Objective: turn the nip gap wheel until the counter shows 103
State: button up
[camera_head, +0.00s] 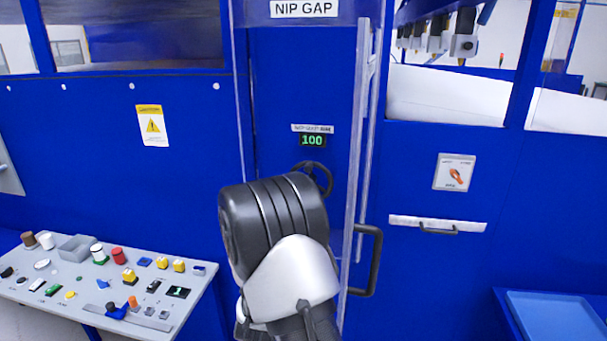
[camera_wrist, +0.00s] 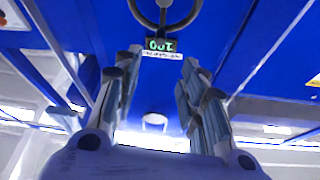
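The nip gap wheel (camera_head: 317,177) is a dark handwheel on the blue machine front, partly hidden behind my arm in the head view. Part of its rim and a spoke also show at the top of the wrist view (camera_wrist: 163,12). The counter (camera_head: 312,141) above the wheel shows 100 in green digits. It appears upside down in the wrist view (camera_wrist: 160,45). My gripper (camera_wrist: 162,75) has its two fingers spread apart with nothing between them. It faces the panel, apart from the wheel. In the head view my arm hides the gripper.
A clear guard door (camera_head: 356,150) with a dark handle (camera_head: 370,260) stands swung out just right of my arm. A blue tray (camera_head: 555,318) is at lower right.

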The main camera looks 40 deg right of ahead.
jog(key=x, duration=1.5)
jog(key=shift+w+b, duration=0.2)
jog(key=shift+b, duration=0.1)
jog(key=shift+d+r, duration=0.1)
jog(key=shift+d, duration=0.05)
grip_shut()
